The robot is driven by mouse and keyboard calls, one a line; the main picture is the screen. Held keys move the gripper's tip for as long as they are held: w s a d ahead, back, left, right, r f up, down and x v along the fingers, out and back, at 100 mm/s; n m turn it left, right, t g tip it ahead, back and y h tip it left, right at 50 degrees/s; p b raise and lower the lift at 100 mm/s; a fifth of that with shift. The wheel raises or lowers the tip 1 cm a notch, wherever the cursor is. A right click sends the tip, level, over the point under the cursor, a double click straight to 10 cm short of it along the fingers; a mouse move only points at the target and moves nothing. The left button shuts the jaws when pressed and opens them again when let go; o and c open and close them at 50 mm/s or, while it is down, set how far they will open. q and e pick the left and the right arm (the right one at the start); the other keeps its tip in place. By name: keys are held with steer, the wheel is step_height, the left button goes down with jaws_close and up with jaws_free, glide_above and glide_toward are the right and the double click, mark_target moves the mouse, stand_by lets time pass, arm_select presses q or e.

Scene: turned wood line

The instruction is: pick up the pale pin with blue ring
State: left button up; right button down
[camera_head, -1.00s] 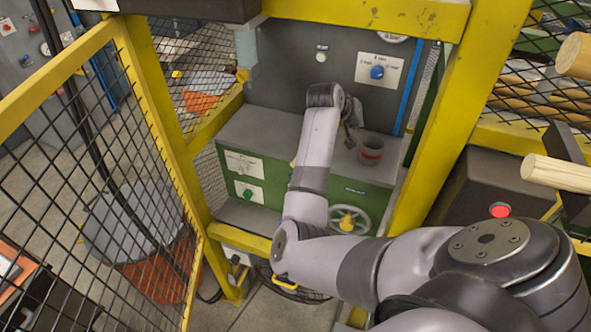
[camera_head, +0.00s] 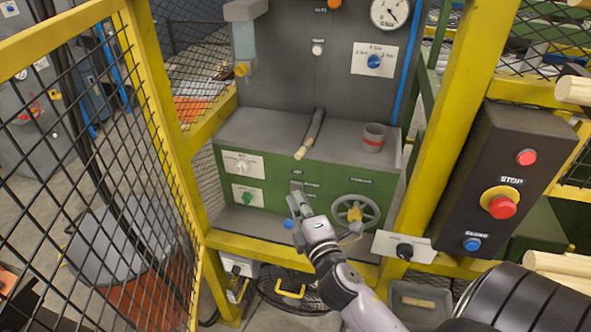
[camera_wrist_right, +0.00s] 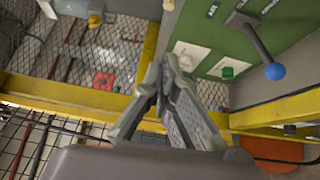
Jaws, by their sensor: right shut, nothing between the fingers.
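I cannot make out a pale pin with a blue ring in either view. A dark rod with a pale end (camera_head: 310,135) lies on top of the green machine, with no blue ring visible on it. My right gripper (camera_head: 295,195) is in front of the green machine's face, close to a blue ball knob (camera_head: 288,224). In the wrist view, my right gripper's fingers (camera_wrist_right: 160,78) are together with nothing between them. A lever with a blue ball (camera_wrist_right: 274,71) is to their right there, apart from them. My left gripper is not in view.
A grey cup with a red band (camera_head: 374,139) stands on the machine top. A handwheel (camera_head: 356,211) is right of my gripper. Yellow frame posts (camera_head: 465,110) and a mesh door (camera_head: 110,150) flank the opening. A stop-button box (camera_head: 505,180) hangs at right.

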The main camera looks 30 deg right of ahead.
mark_target(304, 149)
steer(key=w+d+p, duration=0.3)
steer(key=w+d, duration=0.3)
steer(key=w, duration=0.5)
steer(key=shift+w+d, duration=0.1)
steer(key=shift+w+d, duration=0.45)
steer(key=shift+d, duration=0.4)
steer(key=shift+a, duration=0.1)
